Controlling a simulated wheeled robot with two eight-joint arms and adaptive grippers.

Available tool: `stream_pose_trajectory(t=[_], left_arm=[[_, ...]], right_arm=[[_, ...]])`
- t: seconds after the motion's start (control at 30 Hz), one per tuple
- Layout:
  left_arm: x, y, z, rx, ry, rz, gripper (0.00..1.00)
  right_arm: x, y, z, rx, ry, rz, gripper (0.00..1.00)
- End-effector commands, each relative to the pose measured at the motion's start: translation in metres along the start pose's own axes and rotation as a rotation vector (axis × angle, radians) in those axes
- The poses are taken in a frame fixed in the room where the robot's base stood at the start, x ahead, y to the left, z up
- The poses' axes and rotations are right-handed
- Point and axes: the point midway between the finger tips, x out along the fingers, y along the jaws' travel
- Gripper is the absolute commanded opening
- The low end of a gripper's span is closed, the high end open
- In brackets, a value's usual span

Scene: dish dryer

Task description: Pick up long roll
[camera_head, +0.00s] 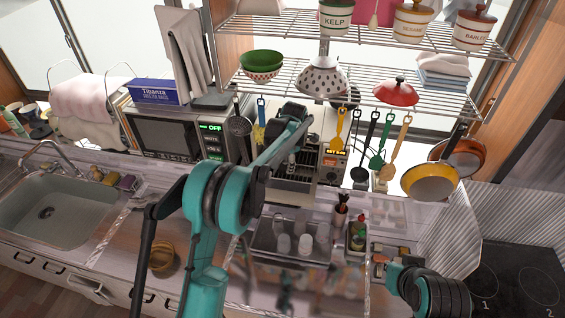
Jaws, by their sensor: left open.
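No roll shows that I can pick out with certainty. A long blue box (158,92) with white lettering lies on top of the microwave, at the left. My left arm reaches up through the middle of the view, and its gripper (291,158) is open in front of the dark and silver appliance below the rack. Its fingers are small and hard to make out against that appliance. It is well to the right of the blue box. My right gripper (381,262) is low at the right, above the counter near the hob; its jaw state is unclear.
The microwave (165,138) stands at the back left, beside the sink (60,212). A wire rack (350,93) with bowls, a colander and hanging utensils overhangs the work area. A bin of glasses (290,240) and a hob (515,275) are in front. A wooden cup (162,257) sits on the counter.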

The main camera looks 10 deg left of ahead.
Motion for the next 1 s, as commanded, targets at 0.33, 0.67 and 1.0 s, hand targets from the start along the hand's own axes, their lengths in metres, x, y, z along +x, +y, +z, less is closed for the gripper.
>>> stream_pose_trajectory(t=[0.33,0.67,1.0], left_arm=[[0.048,0.005,-0.002,0.002,-0.001,0.000,0.71],[0.058,0.005,-0.002,0.002,-0.001,0.000,0.71],[0.058,0.004,-0.002,0.002,-0.001,0.000,0.15]], right_arm=[[-0.007,0.000,-0.005,0.000,0.000,0.000,0.00],[-0.007,0.000,-0.006,0.000,0.000,0.000,0.00],[-0.007,0.000,-0.006,0.000,0.000,0.000,0.00]])
